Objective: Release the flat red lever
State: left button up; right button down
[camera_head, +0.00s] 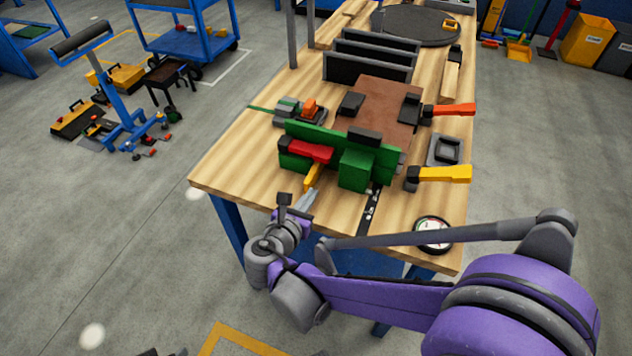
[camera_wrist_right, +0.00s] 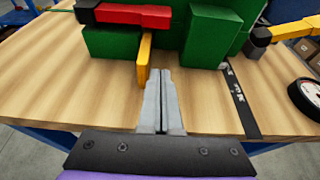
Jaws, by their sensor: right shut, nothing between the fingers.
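The flat red lever (camera_head: 311,150) lies across the front of the green fixture (camera_head: 358,167), on its left side. It also shows at the top left of the right wrist view (camera_wrist_right: 134,14), with a black end piece on its left. A yellow handle (camera_head: 312,177) hangs below the lever; in the right wrist view this handle (camera_wrist_right: 143,58) stands just beyond my fingertips. My right gripper (camera_wrist_right: 165,75) is shut and empty in front of the fixture, below the red lever and apart from it. In the head view my right gripper (camera_head: 312,192) points at the yellow handle. My left gripper does not show.
A brown panel (camera_head: 378,98) lies behind the fixture. An orange-red handle (camera_head: 453,110) and a yellow handle (camera_head: 445,174) stick out on the right. A round gauge (camera_head: 433,235) sits near the table's front right corner. The wooden table (camera_head: 236,161) is bare at left.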

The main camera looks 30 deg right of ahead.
aim_at(323, 184)
jog(key=x, duration=0.9)
jog(key=shift+s+f+b, duration=0.1)
jog(key=shift+s+b, duration=0.05)
jog(key=shift+b, duration=0.15)
notch_tip(323, 184, up, 3)
jog(key=shift+d+r+p, duration=0.1)
jog(key=shift+r+p, duration=0.05)
jog(key=shift+p, duration=0.35)
jog(key=shift+r, duration=0.35)
jog(key=r+n, duration=0.1)
jog(key=r+n+g+p, duration=0.1)
jog(key=r, duration=0.1)
jog(key=w+r+h+p, duration=0.1)
jog(key=r, duration=0.1)
jog(key=shift+r+n, duration=0.25)
jog(key=shift+n, duration=0.15)
